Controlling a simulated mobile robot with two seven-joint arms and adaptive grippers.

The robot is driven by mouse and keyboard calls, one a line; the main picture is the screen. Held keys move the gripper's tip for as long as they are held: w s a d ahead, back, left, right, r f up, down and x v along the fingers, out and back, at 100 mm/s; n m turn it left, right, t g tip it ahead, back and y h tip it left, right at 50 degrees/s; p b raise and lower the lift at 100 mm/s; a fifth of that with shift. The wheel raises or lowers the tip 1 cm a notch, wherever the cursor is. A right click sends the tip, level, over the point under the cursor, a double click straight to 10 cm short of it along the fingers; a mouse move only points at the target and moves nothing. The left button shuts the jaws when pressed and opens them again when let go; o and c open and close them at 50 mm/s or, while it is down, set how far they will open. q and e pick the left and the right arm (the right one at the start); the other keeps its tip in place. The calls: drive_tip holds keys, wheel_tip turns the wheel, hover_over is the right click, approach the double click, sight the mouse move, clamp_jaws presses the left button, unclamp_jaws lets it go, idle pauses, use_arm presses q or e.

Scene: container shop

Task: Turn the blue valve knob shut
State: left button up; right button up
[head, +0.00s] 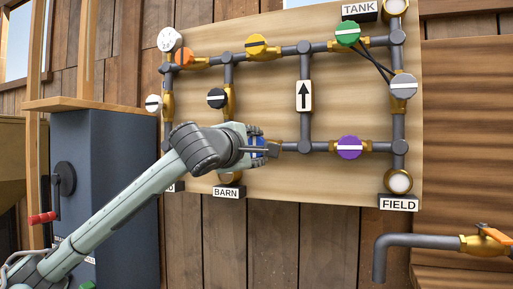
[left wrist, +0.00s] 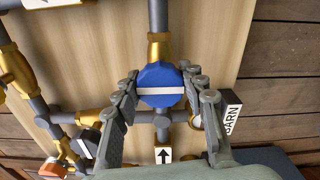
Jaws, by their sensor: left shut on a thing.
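The blue valve knob (left wrist: 160,78) sits on a brass valve body (left wrist: 160,46) in a grey pipe line. Its white stripe runs level in the left wrist view, crosswise to the pipe that passes under it. My left gripper (left wrist: 160,88) is shut on the knob, with one finger on each side of its rim. In the head view my left gripper (head: 264,149) covers most of the knob, and only a bit of blue (head: 260,142) shows between the fingers. My right gripper is in neither view.
A BARN label (head: 226,192) is just below my gripper. A tap (head: 430,242) juts out at lower right.

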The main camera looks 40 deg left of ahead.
use_arm(q)
drive_tip(key=o, duration=1.2)
drive_tip(key=v, duration=1.2)
